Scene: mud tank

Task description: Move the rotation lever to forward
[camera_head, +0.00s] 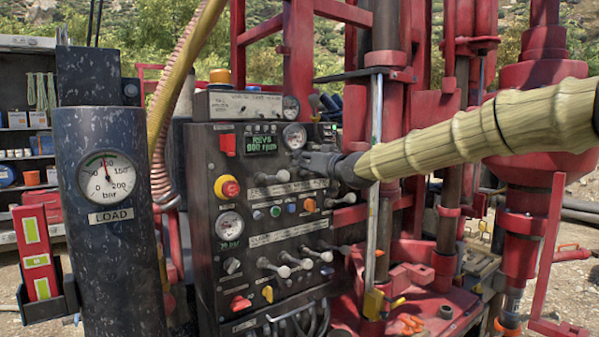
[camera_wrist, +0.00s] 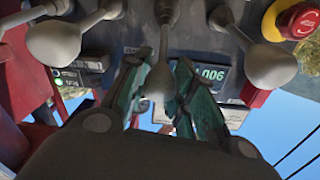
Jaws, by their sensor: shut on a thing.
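The black control panel (camera_head: 240,215) stands in the middle of the head view. My gripper (camera_head: 303,160) reaches in from the right to its upper part, just below the round gauge. In the wrist view my gripper (camera_wrist: 163,88) has its two green-tinted fingers closed around the round grey end of a lever, taken as the rotation lever (camera_wrist: 159,78). The lever's shaft runs up between the fingers. In the head view my gripper hides this lever, and its label cannot be read. A lit display (camera_head: 260,143) sits left of my gripper, with small green text.
Neighbouring grey levers stand close on both sides, one left (camera_wrist: 54,42) and one right (camera_wrist: 270,65). A red emergency stop button (camera_head: 228,188) is at the panel's left. A grey upright rod (camera_head: 376,130) stands near my arm. More levers (camera_head: 285,270) fill the lower row.

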